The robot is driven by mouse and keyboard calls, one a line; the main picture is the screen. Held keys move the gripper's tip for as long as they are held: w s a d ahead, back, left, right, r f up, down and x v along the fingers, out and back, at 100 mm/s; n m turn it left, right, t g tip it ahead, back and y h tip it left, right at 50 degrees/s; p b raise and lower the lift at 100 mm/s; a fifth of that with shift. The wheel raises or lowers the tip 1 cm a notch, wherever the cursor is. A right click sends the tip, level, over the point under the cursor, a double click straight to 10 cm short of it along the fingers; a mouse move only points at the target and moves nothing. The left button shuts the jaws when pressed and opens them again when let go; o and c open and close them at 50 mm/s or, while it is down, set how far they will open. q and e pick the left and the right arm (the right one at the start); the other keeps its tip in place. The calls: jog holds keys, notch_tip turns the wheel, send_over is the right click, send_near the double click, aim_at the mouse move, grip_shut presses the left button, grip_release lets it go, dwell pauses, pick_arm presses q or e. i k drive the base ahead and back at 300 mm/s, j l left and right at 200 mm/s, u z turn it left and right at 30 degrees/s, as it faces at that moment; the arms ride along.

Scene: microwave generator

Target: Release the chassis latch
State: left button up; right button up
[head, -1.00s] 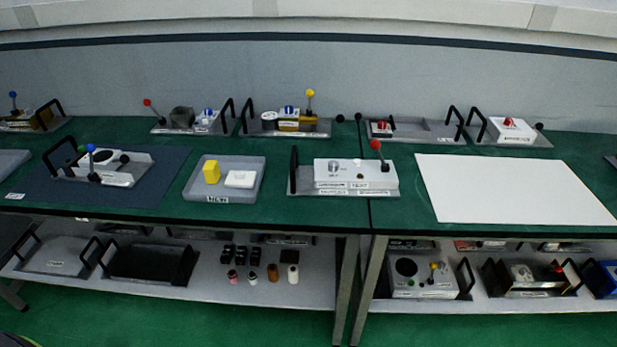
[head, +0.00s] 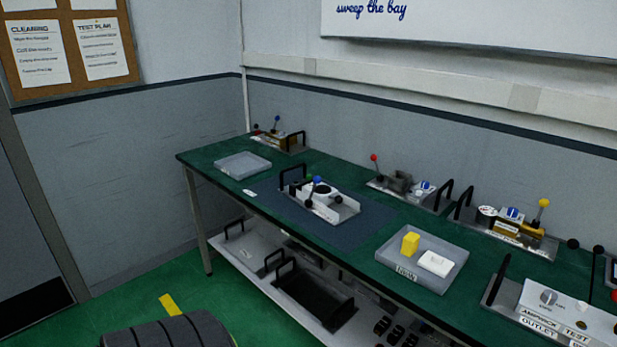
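A chassis (head: 330,204) sits on a dark blue-grey mat (head: 345,236) on the green bench. It has a black handle at its left end, a white block with a dark round top, and a short upright lever with a blue knob (head: 317,180) at its front. This lever may be the latch; I cannot tell its state at this size. Other lever-fitted units stand along the bench, including one with a red knob (head: 374,157) and one with a yellow knob (head: 544,202). Neither of my grippers shows in the head view.
A grey tray (head: 450,275) with a yellow block (head: 410,243) and a white block (head: 436,263) stands right of the mat. An empty tray (head: 243,165) is left of it. A lower shelf (head: 243,268) holds more parts.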

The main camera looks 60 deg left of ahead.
aim_at(316, 179)
jog(key=u, duration=1.7)
jog(key=i+l+z, duration=0.25)
jog(key=i, duration=0.25)
jog(key=i+l+z, duration=0.1)
jog(key=i+z, duration=0.2)
jog(key=i, duration=0.2)
